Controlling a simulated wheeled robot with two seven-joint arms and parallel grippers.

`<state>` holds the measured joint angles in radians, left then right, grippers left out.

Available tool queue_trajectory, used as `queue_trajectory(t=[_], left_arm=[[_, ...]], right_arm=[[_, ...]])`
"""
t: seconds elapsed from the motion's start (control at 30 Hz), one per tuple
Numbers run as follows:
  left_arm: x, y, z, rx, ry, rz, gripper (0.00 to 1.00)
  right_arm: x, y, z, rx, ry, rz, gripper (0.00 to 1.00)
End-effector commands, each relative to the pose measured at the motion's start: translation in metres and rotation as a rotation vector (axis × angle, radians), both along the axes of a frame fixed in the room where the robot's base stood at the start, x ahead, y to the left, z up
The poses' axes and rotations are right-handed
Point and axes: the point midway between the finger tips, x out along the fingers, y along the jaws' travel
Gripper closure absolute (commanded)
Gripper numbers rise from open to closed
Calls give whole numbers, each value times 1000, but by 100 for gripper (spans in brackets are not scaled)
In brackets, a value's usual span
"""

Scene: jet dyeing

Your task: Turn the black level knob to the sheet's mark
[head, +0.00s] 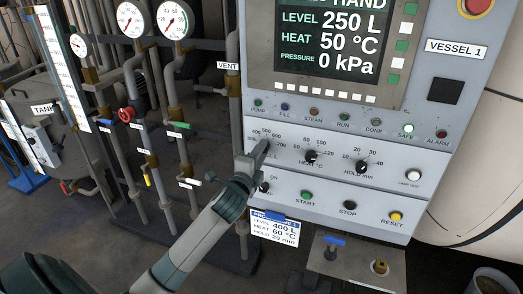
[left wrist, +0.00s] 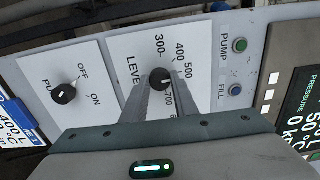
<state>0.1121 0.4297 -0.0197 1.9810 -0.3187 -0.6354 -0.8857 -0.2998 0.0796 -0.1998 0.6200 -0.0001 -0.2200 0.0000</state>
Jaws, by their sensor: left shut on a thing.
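The black level knob (left wrist: 158,77) sits on a white scale plate with numbers from 300 to 700 in the left wrist view. My left gripper (left wrist: 152,92) is shut on it, one finger on each side. Its white pointer line is small, and I cannot tell which number it points at. In the head view my left gripper (head: 259,153) covers the knob. The sheet (head: 274,229) below the panel reads level 400 L, heat 60 °C, hold 20 min. My right gripper is not in view.
The screen (head: 333,38) shows level 250 L, heat 50 °C, pressure 0 kPa. The heat knob (head: 311,156) and hold knob (head: 361,167) are right of my gripper. The pump knob (left wrist: 63,93) is close by. Pipes with gauges (head: 174,20) stand at left.

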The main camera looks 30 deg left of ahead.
Motion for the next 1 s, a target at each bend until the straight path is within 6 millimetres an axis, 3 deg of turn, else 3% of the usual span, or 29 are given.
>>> queue_trajectory(t=[0.5,1.0], left_arm=[[0,1,0,-448,-106,3,96],[0,1,0,-606,-145,2,96]], right_arm=[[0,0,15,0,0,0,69],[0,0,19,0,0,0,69]])
